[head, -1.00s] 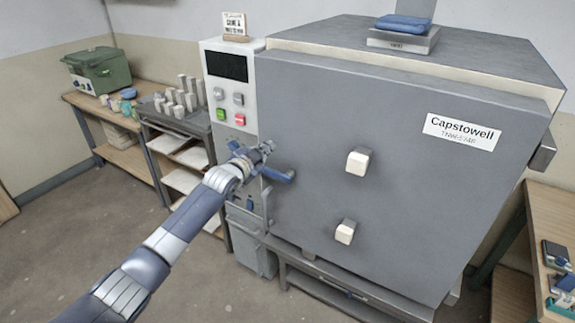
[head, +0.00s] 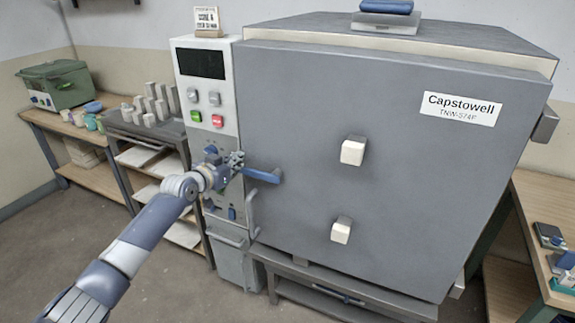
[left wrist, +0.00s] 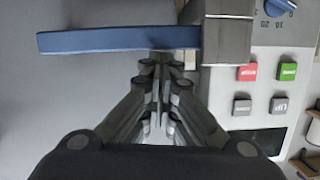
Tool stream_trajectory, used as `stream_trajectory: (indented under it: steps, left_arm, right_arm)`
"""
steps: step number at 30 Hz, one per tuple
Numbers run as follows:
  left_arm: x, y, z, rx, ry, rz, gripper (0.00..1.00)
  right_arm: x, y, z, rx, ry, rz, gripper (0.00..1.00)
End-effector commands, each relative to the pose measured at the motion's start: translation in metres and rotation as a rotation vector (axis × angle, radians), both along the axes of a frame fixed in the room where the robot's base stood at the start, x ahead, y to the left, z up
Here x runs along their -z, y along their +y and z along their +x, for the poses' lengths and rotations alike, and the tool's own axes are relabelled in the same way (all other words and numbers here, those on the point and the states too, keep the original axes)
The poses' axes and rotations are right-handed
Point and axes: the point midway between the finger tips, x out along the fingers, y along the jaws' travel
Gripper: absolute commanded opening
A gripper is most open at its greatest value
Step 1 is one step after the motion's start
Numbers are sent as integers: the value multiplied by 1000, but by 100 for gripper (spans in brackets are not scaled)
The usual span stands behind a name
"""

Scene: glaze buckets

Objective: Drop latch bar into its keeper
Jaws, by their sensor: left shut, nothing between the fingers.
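The latch bar (head: 262,176) is a blue-handled bar at the left edge of the closed grey kiln door, lying about level. In the left wrist view the latch bar (left wrist: 115,39) runs across the top, its right end at a grey metal block (left wrist: 227,35). I cannot tell whether this block is the keeper or the bar's mount. My left gripper (head: 238,160) is shut and empty, just left of and above the handle. The left wrist view shows its fingers (left wrist: 158,65) together beside the bar; contact is unclear. My right gripper is out of view.
The kiln door (head: 390,160) has two pale knobs. The control panel (head: 206,95) with buttons stands left of it, with a vertical handle (head: 253,213) below the latch. A shelf cart (head: 145,130) stands to the left and a wooden bench (head: 545,215) to the right.

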Motion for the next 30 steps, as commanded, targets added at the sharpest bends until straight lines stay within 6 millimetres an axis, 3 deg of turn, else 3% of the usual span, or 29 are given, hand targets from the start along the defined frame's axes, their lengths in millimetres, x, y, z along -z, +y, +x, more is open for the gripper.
stream_trajectory:
  steps: [20, 30]
  left_arm:
    - [0, 0, 0, -1, 0, 1, 0]
    - [-44, -5, 1, -2, -3, 1, 0]
  right_arm:
    - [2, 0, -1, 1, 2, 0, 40]
    - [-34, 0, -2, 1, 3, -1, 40]
